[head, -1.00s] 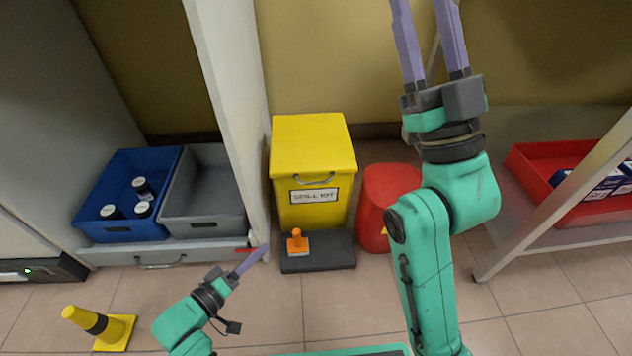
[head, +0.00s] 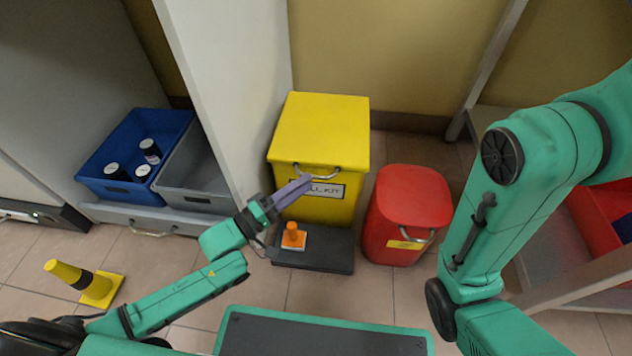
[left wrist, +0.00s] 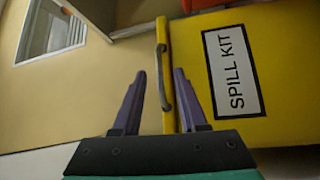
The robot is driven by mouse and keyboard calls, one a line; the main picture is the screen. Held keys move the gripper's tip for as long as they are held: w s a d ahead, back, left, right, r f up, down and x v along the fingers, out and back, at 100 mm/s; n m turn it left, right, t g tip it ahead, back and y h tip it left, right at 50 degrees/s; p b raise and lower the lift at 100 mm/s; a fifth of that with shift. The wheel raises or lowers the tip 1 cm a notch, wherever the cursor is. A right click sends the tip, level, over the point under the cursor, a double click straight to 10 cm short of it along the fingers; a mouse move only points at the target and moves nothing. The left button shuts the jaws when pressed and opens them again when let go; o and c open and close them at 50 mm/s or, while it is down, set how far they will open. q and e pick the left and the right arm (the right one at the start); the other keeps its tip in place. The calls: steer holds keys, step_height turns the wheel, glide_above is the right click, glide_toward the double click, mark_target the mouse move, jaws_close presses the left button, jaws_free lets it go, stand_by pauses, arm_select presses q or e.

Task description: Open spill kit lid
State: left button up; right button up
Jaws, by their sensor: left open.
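The yellow spill kit box (head: 345,202) stands on the floor against the back wall. Its flat yellow lid (head: 322,125) is shut, with a curved grey handle (head: 317,171) on its front edge. My left gripper (head: 307,184) is open in front of the handle and hides part of the SPILL KIT label. In the left wrist view the handle (left wrist: 161,82) lies between the spread fingers of the left gripper (left wrist: 159,73). I cannot tell whether a finger touches it. My right arm is at the right; its gripper is out of frame.
A red bin (head: 408,207) stands right of the box. Blue (head: 105,157) and grey (head: 187,170) crates sit left, behind a cabinet panel (head: 240,80). A yellow cone (head: 80,280) is front left.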

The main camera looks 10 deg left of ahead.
mark_target(315, 176)
arm_select(q)
steer(key=b+x, duration=0.1)
steer(key=x, duration=0.3)
steer(key=shift+c, duration=0.4)
jaws_close()
stand_by(1.0)
